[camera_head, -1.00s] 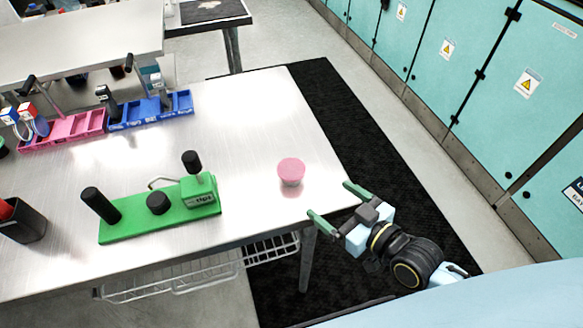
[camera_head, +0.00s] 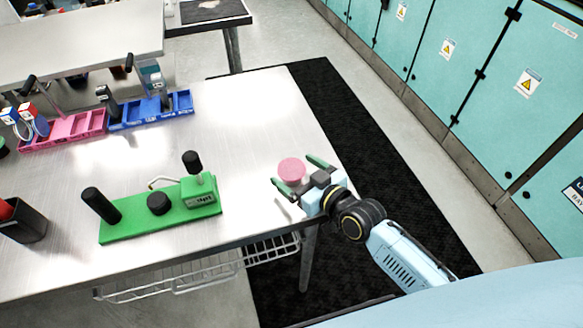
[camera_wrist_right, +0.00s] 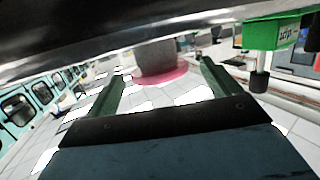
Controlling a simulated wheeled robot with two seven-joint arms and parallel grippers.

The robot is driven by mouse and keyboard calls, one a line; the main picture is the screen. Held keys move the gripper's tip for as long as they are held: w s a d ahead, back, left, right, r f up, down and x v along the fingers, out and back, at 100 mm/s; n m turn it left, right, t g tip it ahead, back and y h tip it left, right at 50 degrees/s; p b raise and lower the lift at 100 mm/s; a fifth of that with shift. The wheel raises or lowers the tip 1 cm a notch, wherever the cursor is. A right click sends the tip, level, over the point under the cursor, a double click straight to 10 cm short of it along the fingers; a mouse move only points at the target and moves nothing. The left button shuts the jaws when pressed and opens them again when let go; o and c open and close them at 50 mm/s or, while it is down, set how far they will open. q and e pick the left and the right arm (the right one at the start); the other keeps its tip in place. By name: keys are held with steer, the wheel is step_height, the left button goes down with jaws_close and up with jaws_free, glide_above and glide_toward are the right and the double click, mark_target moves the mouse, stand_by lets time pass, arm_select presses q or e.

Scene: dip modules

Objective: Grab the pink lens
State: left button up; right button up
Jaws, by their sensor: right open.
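The pink lens (camera_head: 291,168) stands on the metal table near its right end, with its round pink top facing up. In the right wrist view the lens (camera_wrist_right: 160,78) shows as a pink disc with a grey body, between the two fingers and beyond the palm. My right gripper (camera_head: 301,174) is open, with its green fingers on either side of the lens. The lens hides part of the fingers, and I cannot tell if they touch it. The right gripper (camera_wrist_right: 160,80) also shows open in its own wrist view. My left gripper is not in view.
The metal table (camera_head: 250,120) has clear room around the lens. A green base (camera_head: 150,222) with black knobs stands to the left. A blue tray (camera_head: 150,112) and a pink tray (camera_head: 65,132) lie at the back left. A black cup (camera_head: 22,222) stands at the far left.

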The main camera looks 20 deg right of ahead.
steer(key=c, duration=1.1)
